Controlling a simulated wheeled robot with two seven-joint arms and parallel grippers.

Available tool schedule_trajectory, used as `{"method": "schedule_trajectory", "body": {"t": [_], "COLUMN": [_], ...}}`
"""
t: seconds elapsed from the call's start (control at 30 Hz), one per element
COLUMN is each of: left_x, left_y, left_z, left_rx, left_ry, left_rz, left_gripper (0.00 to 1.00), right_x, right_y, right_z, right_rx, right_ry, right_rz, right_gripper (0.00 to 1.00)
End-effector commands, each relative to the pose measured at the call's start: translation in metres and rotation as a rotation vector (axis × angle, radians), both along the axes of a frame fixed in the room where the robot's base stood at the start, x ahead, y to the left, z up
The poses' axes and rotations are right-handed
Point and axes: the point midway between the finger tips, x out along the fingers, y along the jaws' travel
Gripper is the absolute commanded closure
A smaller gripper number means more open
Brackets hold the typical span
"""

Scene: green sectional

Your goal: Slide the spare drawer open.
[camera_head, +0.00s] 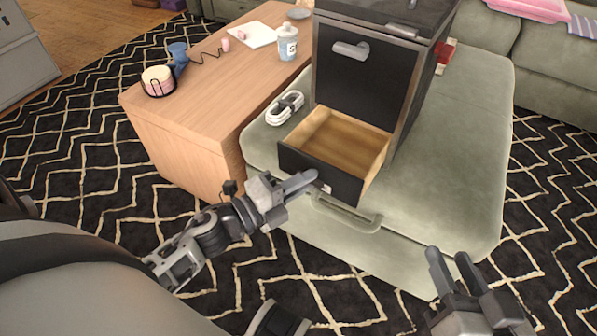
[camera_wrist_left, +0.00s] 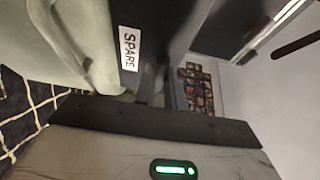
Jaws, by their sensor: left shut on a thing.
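The spare drawer (camera_head: 322,172) is the low drawer of a black cabinet (camera_head: 366,88). It stands open, pulled well out, and its wooden inside looks empty. A white label reading SPARE (camera_wrist_left: 130,52) shows on its dark front in the left wrist view. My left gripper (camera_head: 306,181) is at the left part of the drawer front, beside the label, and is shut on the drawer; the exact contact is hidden. A pale grey handle-like bar (camera_head: 350,214) shows low in front of the drawer. My right gripper (camera_head: 452,262) is open and empty, lower right, apart from the cabinet.
The cabinet stands on a green sofa seat (camera_head: 455,150). A wooden table (camera_head: 215,85) to the left holds a bottle (camera_head: 288,45), a pink roll (camera_head: 158,80) and a blue item (camera_head: 178,52). A white coiled cable (camera_head: 285,107) lies left of the cabinet. Patterned rug lies in front.

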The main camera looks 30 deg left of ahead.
Motion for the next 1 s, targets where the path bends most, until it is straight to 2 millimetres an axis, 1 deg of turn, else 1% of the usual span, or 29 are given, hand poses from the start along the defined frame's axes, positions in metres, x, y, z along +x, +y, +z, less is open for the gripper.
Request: {"method": "schedule_trajectory", "body": {"t": [0.1,0.13,0.17,0.2,0.6,0.73,0.87,1.0], "left_x": [0.000,0.000,0.000,-0.001,-0.001,-0.005,-0.021,-0.049], "left_y": [0.001,0.001,0.001,0.001,0.001,0.003,0.011,0.025], "left_z": [0.000,0.000,0.000,0.000,0.000,0.000,-0.001,0.000], "left_rx": [0.000,0.000,0.000,0.000,-0.001,-0.001,-0.001,-0.001], "left_ry": [0.001,0.001,0.001,0.001,0.000,0.002,0.004,0.007], "left_rz": [0.004,0.004,0.005,0.006,0.004,0.004,0.005,0.007], "left_gripper": [1.00,0.86,0.77,0.66,0.66,0.66,0.66,0.66], "right_x": [0.000,0.000,0.000,0.000,0.001,0.001,0.001,0.001], "right_y": [0.000,0.000,0.000,0.000,0.000,0.000,0.000,-0.001], "right_z": [0.000,0.001,0.001,0.001,0.004,0.004,0.006,0.008], "right_rx": [0.001,0.001,0.002,0.003,0.010,0.010,0.005,-0.007], "right_ry": [0.000,0.000,-0.001,-0.002,-0.004,-0.005,-0.007,-0.011], "right_rz": [-0.001,-0.001,-0.001,0.000,-0.004,-0.004,-0.005,-0.006], "right_gripper": [0.64,0.64,0.64,0.64,0.64,0.64,0.64,0.64]}}
